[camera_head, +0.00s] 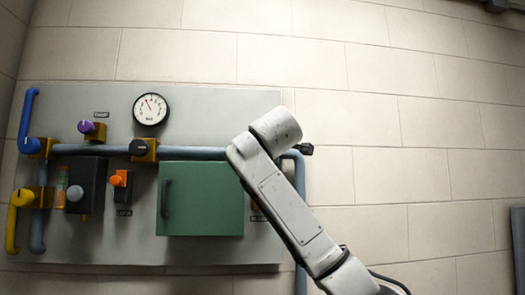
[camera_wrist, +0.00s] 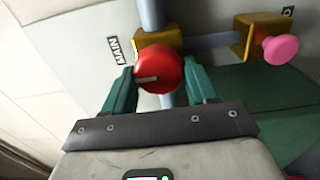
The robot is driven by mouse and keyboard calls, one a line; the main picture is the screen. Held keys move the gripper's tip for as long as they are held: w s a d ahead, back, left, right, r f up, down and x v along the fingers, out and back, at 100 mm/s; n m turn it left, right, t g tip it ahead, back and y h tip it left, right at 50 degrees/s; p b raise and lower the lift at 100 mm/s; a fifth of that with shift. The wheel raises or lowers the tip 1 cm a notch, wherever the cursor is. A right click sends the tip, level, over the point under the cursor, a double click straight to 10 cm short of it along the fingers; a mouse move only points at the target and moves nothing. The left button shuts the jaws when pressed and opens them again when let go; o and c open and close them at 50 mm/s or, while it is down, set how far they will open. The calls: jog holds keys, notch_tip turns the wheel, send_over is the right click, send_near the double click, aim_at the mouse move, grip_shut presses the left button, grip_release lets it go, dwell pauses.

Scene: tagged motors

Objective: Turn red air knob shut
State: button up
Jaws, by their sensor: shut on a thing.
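The red knob (camera_wrist: 158,70) shows in the wrist view, round with a pale pointer mark that lies roughly level across its left part. It sits on a brass valve block (camera_wrist: 157,40) on a grey-blue pipe, beside a label reading "MAIN". My gripper (camera_wrist: 160,78) has its green fingers on either side of the red knob, shut on it. In the head view my arm hides the red knob and the gripper.
A pink knob (camera_wrist: 281,49) on another brass block is to the right in the wrist view.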

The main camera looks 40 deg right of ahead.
jog(key=shift+w+a+f, duration=0.1)
jog(key=o, duration=1)
jog(key=b+v, duration=0.4)
jog(key=v, duration=0.7)
jog(key=shift+w+b, duration=0.1)
jog(key=shift+b, duration=0.25)
